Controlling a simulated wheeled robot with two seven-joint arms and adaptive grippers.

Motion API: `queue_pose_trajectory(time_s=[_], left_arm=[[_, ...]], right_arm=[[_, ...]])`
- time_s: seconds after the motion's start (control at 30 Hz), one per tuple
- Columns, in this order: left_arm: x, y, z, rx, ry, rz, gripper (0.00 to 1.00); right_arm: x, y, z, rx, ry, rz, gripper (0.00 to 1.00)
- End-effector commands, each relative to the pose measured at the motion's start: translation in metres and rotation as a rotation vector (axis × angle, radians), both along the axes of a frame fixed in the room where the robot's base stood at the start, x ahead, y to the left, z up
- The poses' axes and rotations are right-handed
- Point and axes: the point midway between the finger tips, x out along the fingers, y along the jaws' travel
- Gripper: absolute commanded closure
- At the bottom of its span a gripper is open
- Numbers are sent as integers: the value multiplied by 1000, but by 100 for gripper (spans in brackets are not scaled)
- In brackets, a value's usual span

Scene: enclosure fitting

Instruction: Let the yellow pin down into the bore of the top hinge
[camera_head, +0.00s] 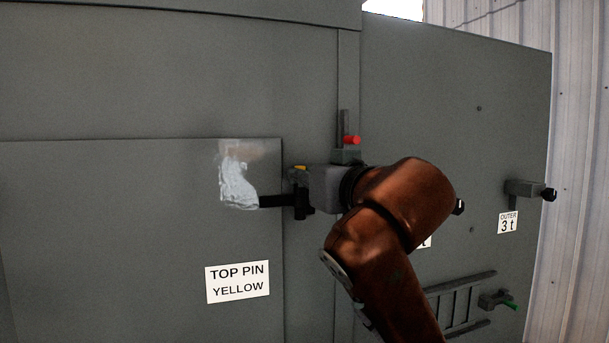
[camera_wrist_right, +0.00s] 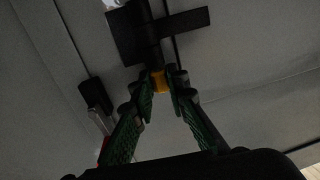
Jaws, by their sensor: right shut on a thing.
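The black top hinge (camera_head: 273,201) runs from the pale patch on the left panel to an upright barrel. My right gripper (camera_head: 299,174) reaches in from the right, close over that barrel. A little of the yellow pin (camera_head: 300,168) shows there. In the right wrist view the yellow pin (camera_wrist_right: 158,81) sits between the green-padded fingers, which are shut on it. The black hinge (camera_wrist_right: 183,24) lies just beyond it, roughly in line with the pin. The pin's lower part is hidden; I cannot tell whether it is in the bore. My left gripper is not in view.
A white label (camera_head: 238,282) reads TOP PIN YELLOW. A red-ended part (camera_head: 351,140) stands on a grey bracket just above my right wrist.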

Motion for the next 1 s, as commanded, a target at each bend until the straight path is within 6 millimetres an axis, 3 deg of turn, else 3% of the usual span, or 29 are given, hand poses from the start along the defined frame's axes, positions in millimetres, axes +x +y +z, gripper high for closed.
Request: queue_pose_trajectory(time_s=[0.23,0.27,0.53,0.83,1.0], left_arm=[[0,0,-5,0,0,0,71],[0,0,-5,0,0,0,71],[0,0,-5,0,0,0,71],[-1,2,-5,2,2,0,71],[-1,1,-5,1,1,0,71]], right_arm=[[0,0,-6,0,0,0,100],[0,0,-6,0,0,0,85],[0,0,-5,0,0,0,67],[-1,0,-5,0,0,0,66],[-16,-7,-4,1,-3,1,66]])
